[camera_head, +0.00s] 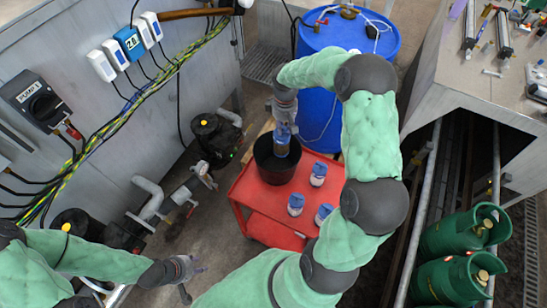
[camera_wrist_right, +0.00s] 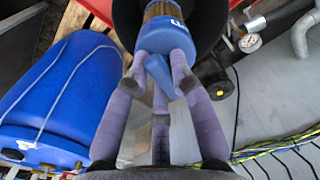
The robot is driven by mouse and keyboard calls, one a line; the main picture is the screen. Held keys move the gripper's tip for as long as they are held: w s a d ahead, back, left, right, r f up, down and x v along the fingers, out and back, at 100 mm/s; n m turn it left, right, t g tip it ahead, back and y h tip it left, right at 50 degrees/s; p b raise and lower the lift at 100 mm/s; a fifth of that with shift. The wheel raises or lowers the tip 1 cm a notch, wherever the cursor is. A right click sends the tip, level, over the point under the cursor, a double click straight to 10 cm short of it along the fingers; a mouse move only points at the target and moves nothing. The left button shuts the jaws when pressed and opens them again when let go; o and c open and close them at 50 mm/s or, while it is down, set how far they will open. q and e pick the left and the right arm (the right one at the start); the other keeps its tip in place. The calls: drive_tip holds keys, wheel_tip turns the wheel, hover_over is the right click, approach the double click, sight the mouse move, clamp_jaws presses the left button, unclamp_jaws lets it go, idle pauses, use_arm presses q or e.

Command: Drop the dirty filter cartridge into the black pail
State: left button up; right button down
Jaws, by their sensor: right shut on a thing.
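The dirty filter cartridge (camera_head: 282,143) has a blue cap and a brownish body. My right gripper (camera_head: 284,113) is shut on its capped end and holds it roughly upright. In the right wrist view, the fingers (camera_wrist_right: 163,75) close around the blue cap (camera_wrist_right: 165,33), and the brown body points into the dark pail. The black pail (camera_head: 277,175) stands on the red cart. The cartridge's lower end overlaps the pail's opening; I cannot tell how deep it is. My left gripper (camera_head: 187,278) is open and empty, low at the left, away from the cart.
Three white cartridges with blue caps (camera_head: 318,174) stand on the red cart (camera_head: 250,196) beside the pail. A blue drum (camera_head: 335,40) is behind the cart. Pumps and pipes (camera_head: 150,200) are at left, green gas cylinders (camera_head: 460,235) at right.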

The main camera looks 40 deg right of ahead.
drive_tip(key=shift+f+b, duration=1.7)
drive_tip(key=shift+f, duration=1.2)
drive_tip(key=c, duration=1)
unclamp_jaws()
wheel_tip(320, 180, up, 12)
drive_tip(key=shift+r, duration=0.1)
